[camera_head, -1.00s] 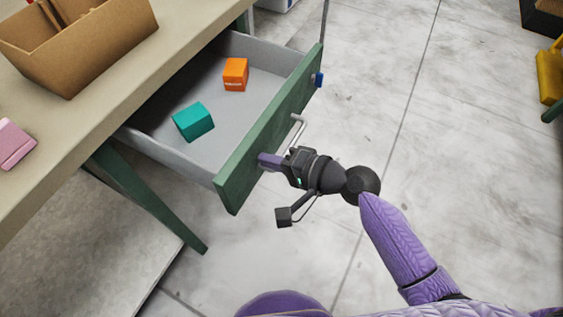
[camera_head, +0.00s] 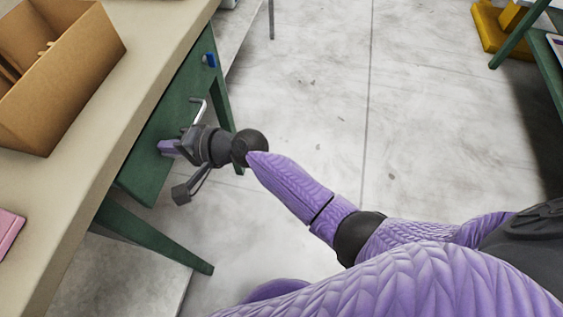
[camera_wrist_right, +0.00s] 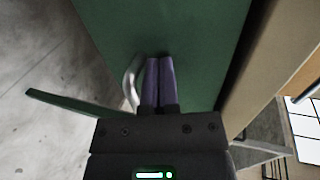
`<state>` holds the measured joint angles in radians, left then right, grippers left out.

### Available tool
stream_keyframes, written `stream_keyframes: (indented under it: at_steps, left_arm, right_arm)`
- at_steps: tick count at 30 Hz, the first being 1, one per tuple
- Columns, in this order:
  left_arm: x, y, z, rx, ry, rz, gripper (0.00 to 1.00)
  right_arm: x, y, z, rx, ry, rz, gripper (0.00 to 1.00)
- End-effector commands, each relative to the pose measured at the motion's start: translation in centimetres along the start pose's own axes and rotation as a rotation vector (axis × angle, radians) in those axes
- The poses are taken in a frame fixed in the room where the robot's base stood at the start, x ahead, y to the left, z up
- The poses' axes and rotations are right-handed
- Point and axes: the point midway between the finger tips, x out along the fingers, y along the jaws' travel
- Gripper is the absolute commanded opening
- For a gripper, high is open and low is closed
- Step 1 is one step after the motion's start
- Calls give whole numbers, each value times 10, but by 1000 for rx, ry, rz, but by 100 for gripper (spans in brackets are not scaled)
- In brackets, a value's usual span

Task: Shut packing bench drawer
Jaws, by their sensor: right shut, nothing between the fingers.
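The packing bench drawer (camera_head: 150,160) has a green front that sits under the edge of the beige bench top (camera_head: 110,145); the inside of the drawer is not visible. A metal handle (camera_head: 203,108) stands out from the front, with a blue piece (camera_head: 209,60) further along it. My right gripper (camera_head: 168,147) is shut and empty, its purple fingers at the green front beside the handle. In the right wrist view the shut fingers (camera_wrist_right: 159,80) point at the green front, just right of the handle (camera_wrist_right: 131,82). My left gripper is not in view.
An open cardboard box (camera_head: 75,90) and a pink item (camera_head: 10,228) are on the bench top. A green bench leg (camera_head: 160,243) slants below. The concrete floor (camera_head: 320,110) to the right is clear up to another green-framed bench (camera_head: 515,40).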

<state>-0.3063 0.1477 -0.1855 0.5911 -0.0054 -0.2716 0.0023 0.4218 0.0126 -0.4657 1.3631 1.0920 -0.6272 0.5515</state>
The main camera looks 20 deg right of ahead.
Motion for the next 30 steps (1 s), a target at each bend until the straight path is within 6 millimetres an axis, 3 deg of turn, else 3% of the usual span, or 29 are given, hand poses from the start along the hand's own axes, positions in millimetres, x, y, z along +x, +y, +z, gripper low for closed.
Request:
stream_keyframes:
  at_steps: [14,30]
  left_arm:
    - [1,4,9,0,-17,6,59]
    - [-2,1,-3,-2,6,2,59]
  right_arm:
    - [7,-3,0,0,1,-2,0]
    - [6,-4,4,1,2,-5,0]
